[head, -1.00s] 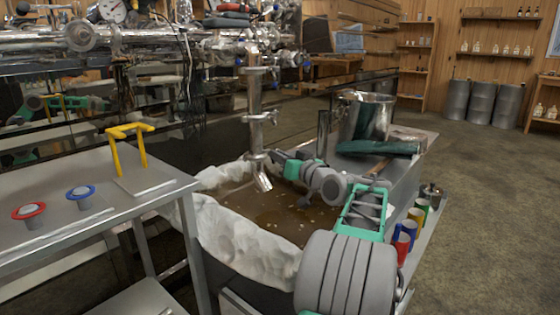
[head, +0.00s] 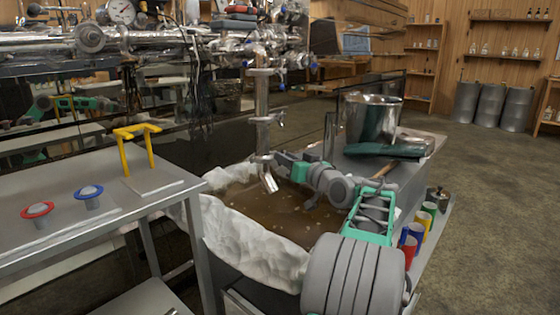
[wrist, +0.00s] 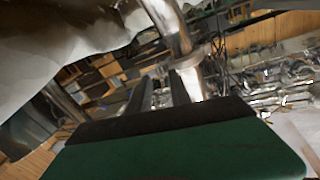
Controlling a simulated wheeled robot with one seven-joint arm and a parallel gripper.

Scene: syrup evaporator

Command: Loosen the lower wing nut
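A shiny vertical steel pipe (head: 262,95) hangs over the pan, with clamped joints along it and an angled spout (head: 269,182) at its bottom. A clamp (head: 264,120) sits midway down, with a small bright part, perhaps a wing nut (head: 279,117), sticking out to its right. The lowest joint (head: 265,157) is just above the spout; any wing nut there is too small to make out. My gripper (head: 274,156) is right beside this joint. In the wrist view my gripper (wrist: 160,76) has its two dark fingers apart with nothing clear between them. The pipe (wrist: 168,20) and a flange pass close by the fingertips.
A metal table (head: 75,215) with a yellow handle (head: 134,150) stands left. A steel pot (head: 371,118) and coloured cups (head: 408,240) are right.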

